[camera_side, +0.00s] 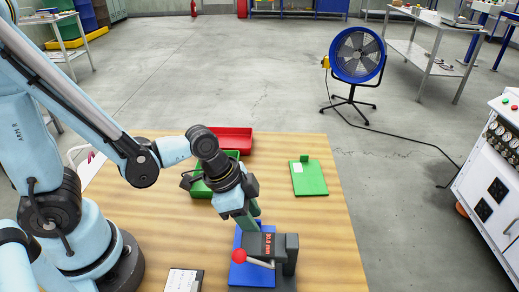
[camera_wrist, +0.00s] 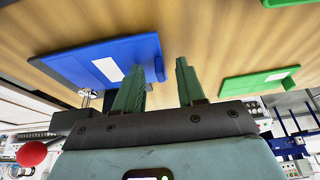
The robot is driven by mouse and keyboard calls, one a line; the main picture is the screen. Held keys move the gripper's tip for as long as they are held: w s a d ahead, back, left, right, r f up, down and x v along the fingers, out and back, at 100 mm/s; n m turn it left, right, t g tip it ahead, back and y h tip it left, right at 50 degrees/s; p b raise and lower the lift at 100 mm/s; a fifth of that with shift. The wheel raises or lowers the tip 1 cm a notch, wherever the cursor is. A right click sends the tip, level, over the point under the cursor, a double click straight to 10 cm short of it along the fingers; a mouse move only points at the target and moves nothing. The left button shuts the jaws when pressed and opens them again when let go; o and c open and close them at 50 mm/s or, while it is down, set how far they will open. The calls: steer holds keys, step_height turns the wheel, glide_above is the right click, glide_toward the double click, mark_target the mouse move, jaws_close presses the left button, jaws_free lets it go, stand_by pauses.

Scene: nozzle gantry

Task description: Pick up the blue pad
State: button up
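The blue pad (camera_side: 250,274) lies at the front of the wooden table in the side view, partly hidden by my gripper and a dark fixture. In the wrist view the blue pad (camera_wrist: 80,62) shows a white label and a raised tab at its right end. My gripper (camera_side: 252,226) points down over the pad's back part. In the wrist view my gripper (camera_wrist: 161,62) has its two green fingers apart. The tab appears between them, close to the left finger. I cannot tell whether they touch.
A dark fixture (camera_side: 290,262) marked "30.0 mm", with a red-knobbed lever (camera_side: 239,256), stands over the pad's right side. A green pad (camera_side: 309,180) lies to the right. A red tray (camera_side: 234,141) and a green tray (camera_side: 202,188) stand behind. The table's right front is clear.

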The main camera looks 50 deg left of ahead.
steer(key=shift+c, duration=0.3)
jaws_close()
steer(key=shift+r, duration=0.1)
